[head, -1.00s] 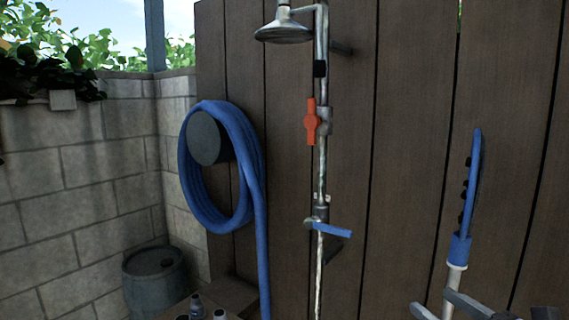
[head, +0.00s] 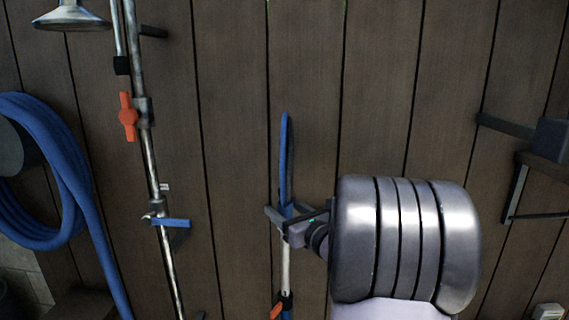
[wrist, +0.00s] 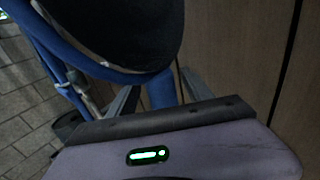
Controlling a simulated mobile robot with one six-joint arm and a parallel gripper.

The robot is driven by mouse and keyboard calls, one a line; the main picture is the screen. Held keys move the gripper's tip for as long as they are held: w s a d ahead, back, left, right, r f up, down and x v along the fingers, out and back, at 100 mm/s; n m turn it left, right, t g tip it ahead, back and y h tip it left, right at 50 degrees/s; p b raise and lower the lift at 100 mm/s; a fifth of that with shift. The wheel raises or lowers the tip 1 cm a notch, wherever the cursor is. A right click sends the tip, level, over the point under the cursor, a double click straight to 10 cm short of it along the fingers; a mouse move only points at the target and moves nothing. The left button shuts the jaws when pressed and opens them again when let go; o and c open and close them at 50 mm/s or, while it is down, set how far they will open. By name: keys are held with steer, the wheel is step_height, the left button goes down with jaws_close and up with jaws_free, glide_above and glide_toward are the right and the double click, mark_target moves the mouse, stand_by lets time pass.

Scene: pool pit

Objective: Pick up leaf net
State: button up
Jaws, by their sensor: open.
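The leaf net (head: 284,150) stands upright against the wooden wall, its blue frame seen nearly edge-on above a white pole (head: 286,265). In the wrist view its blue rim and dark mesh (wrist: 120,30) fill the upper left. My gripper (head: 288,213) is at the net's lower end, where the blue collar meets the pole. In the wrist view the open fingers (wrist: 158,92) lie either side of the blue collar, with gaps showing. My wrist hides part of the fingers in the head view.
A shower pipe (head: 150,165) with an orange valve handle (head: 128,117) and a coiled blue hose (head: 75,190) are to the left. A dark wall bracket (head: 548,140) juts out at right. A small orange piece (head: 276,311) sits beside the pole's lower part.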

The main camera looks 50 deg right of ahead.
steer(key=x, duration=0.3)
steer(key=shift+s+r, duration=0.1)
steer(key=shift+s, duration=0.05)
steer(key=shift+c, duration=1.1)
jaws_close()
step_height(320, 180, up, 10)
steer(key=p, duration=0.1)
steer(key=shift+p, duration=0.3)
